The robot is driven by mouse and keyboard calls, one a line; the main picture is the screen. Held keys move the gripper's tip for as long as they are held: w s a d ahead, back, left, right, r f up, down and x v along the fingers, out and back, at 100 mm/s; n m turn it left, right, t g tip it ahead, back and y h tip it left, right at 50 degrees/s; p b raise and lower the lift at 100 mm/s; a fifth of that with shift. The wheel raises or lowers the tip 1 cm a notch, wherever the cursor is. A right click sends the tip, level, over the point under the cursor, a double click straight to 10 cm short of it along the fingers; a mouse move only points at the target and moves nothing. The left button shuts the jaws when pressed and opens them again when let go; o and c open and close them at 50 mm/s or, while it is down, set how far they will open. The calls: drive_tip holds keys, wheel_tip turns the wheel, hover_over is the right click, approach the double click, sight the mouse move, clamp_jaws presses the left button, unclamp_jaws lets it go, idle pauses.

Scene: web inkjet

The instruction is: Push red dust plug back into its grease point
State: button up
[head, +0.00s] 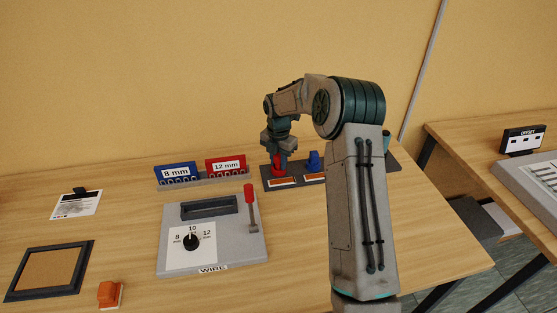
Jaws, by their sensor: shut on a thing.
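My gripper (278,153) points down at the back of the table, over the left end of a dark grey base strip (341,177). It is shut on a small red piece (278,169), which I take to be the red dust plug. The fingers hide its upper part. I cannot tell from this distance whether the plug is seated in its grease point or just above it. A blue piece (314,159) stands upright on the same strip to the right, apart from my gripper. Orange-brown label plates lie in front of both.
A grey wire device (173,256) with a dial and red-handled lever (250,205) stands in front. Blue 8 mm (176,172) and red 12 mm (226,165) racks are left of my gripper. A framed pad (47,270) and orange block (109,293) lie at front left.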

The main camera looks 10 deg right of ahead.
sight(278, 155)
drive_tip(key=o, duration=1)
drive_tip(key=shift+f, duration=0.1)
drive_tip(key=shift+o, duration=0.2)
wheel_tip(278, 155, up, 14)
drive_tip(key=b, duration=0.1)
drive_tip(key=shift+a, duration=0.1)
